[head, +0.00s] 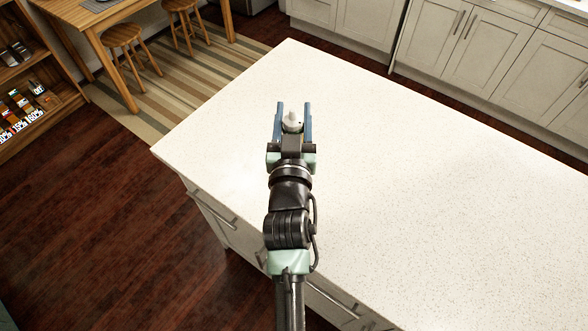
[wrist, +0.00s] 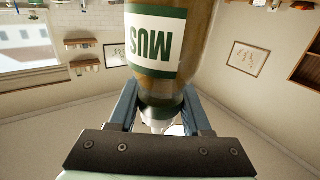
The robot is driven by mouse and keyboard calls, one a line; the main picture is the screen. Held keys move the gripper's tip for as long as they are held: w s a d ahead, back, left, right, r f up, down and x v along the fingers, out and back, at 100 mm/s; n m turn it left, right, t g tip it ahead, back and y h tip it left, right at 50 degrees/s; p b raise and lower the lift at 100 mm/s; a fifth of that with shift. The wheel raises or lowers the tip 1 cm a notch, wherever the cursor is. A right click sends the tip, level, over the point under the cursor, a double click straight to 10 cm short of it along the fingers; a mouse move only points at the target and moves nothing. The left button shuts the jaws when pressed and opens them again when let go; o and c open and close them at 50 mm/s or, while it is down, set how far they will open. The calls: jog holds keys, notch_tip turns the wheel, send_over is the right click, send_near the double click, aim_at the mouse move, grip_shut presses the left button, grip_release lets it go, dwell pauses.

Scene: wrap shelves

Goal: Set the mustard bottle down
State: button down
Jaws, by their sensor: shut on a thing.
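The mustard bottle (wrist: 156,40) is between the two blue fingers of my gripper (head: 293,107), which is shut on it. In the head view only its pale cap and top (head: 292,122) show; my gripper hides the rest. In the wrist view the green and white label reads "MUS" upside down, and the narrow cap end points toward the gripper's dark palm. The gripper is over the white speckled countertop (head: 400,190). Whether the bottle's base touches the counter is hidden.
The countertop is bare around my gripper, with wide free room to the right and beyond. Its left edge (head: 215,100) is fairly near. Stools (head: 122,38) and a wooden shelf (head: 40,75) stand off to the left; cabinets (head: 490,45) line the back.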

notch_tip(320, 180, down, 6)
jog(key=b, duration=0.2)
jog(key=shift+s+r+b, duration=0.15)
jog(key=shift+r+b, duration=0.1)
jog(key=shift+b, duration=0.05)
jog(key=shift+f+b, duration=1.4)
jog(key=shift+f, duration=0.6)
jog(key=shift+c, duration=1.8)
grip_release()
jog(key=shift+f, duration=0.15)
jog(key=s+b, duration=0.2)
jog(key=s, duration=1)
jog(key=shift+a+r, duration=0.2)
